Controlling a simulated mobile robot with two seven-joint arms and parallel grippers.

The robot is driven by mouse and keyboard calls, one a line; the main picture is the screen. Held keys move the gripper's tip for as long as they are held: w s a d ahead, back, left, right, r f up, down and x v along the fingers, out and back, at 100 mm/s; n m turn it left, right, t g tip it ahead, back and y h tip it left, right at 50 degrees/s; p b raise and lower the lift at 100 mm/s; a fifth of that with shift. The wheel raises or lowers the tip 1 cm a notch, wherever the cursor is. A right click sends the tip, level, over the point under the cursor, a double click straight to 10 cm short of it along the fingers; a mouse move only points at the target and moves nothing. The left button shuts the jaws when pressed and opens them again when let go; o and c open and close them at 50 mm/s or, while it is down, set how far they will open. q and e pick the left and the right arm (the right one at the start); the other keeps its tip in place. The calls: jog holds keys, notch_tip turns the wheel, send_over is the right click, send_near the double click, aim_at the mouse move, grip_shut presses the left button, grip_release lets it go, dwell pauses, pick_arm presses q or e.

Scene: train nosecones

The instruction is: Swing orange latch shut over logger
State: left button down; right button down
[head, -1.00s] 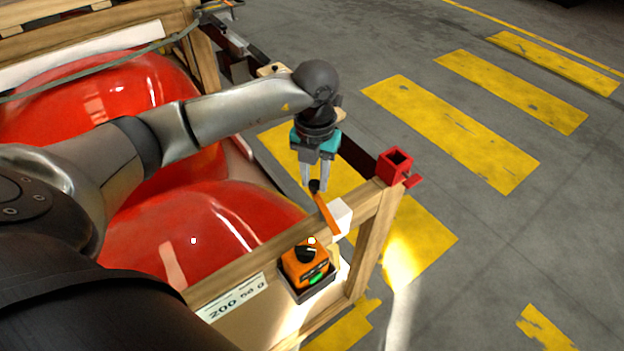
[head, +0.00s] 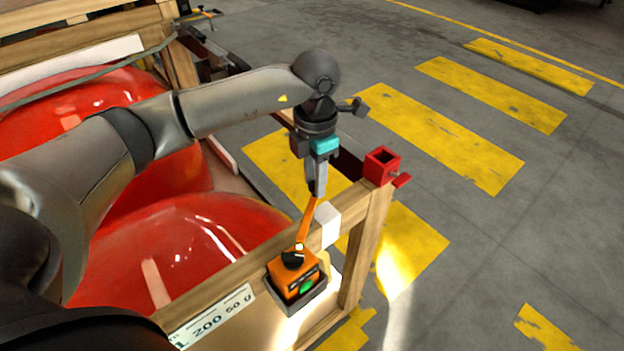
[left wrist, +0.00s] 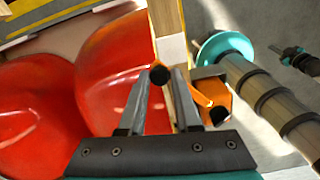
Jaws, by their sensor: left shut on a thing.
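The orange logger (head: 296,277) sits in a dark tray on the outer face of the wooden crate, with a black top and a green spot. The orange latch (head: 306,222) is a slim bar slanting from my left gripper down to the logger's top; I cannot tell whether it touches. My left gripper (head: 318,192) points down, shut on the latch's upper end. In the left wrist view, a black knob (left wrist: 158,75) shows at the fingertips and the logger (left wrist: 213,93) lies right of the fingers. My right gripper is not identifiable.
The wooden crate (head: 372,235) holds large red nosecones (head: 185,245). A red square socket (head: 381,166) caps the corner. Open floor with yellow stripes (head: 440,135) lies right.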

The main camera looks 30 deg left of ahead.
pick_arm(q)
jog(key=shift+w+d, duration=0.1)
dwell(0.5)
jog(key=c, duration=0.6)
grip_release()
notch_tip(320, 180, up, 15)
jog(key=p, duration=0.1)
jog(key=shift+r, duration=0.15)
